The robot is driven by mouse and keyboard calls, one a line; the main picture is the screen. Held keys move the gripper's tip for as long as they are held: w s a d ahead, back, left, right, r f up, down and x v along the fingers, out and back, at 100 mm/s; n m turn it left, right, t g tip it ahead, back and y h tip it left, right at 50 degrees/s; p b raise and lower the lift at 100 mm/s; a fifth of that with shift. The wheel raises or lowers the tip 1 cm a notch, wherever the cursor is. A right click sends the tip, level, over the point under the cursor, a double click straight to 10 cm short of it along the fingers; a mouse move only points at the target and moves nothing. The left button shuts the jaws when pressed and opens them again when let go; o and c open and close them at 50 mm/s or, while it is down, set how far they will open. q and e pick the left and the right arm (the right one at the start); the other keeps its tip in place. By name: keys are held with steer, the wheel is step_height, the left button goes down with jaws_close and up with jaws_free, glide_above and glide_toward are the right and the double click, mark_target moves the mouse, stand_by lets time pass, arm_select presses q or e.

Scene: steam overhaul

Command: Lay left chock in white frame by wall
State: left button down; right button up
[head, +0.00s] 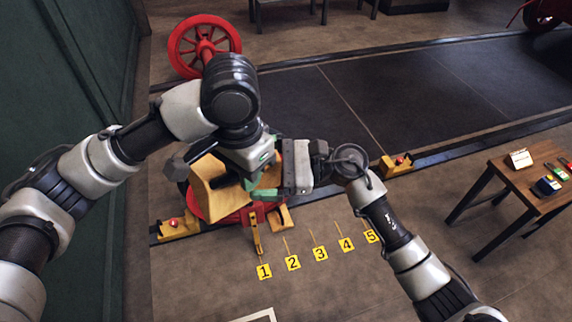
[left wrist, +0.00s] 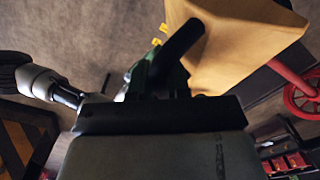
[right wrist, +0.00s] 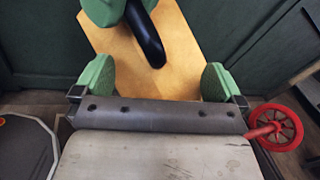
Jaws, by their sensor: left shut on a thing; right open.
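The left chock is a light wooden wedge (head: 203,182) with a black handle. My left gripper (head: 240,180) is shut on this handle, holding the chock above the red wheel on the rail. The left wrist view shows the wedge (left wrist: 240,45) and handle (left wrist: 183,42) close up. My right gripper (right wrist: 155,90) is open; in the right wrist view its green fingers stand at either side of the wedge's near end (right wrist: 160,75), and I cannot tell whether they touch it. A corner of the white frame (head: 262,315) shows on the floor at the bottom of the head view.
The green wall (head: 85,80) runs along the left. Yellow number tags (head: 320,253) lie on the floor. Yellow rail stops (head: 178,228) sit on the near rail. A wooden table (head: 515,180) with small items stands right. A red spoked wheel (head: 205,42) is behind my left arm.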

arm_select(q)
steer(key=shift+d+r, duration=0.1)
steer(key=shift+d, duration=0.05)
arm_select(e)
steer(key=shift+a, duration=0.8)
steer(key=shift+s, duration=0.1)
arm_select(q)
steer(key=shift+s+r, duration=0.1)
steer(key=shift+r, duration=0.05)
arm_select(e)
steer(key=shift+f, duration=0.25)
steer(key=c, duration=1.8)
arm_select(q)
steer(key=c, duration=1)
jaws_free()
arm_select(e)
steer(key=shift+r, duration=0.2)
jaws_close()
steer(key=shift+d, duration=0.1)
steer(key=shift+r, duration=0.1)
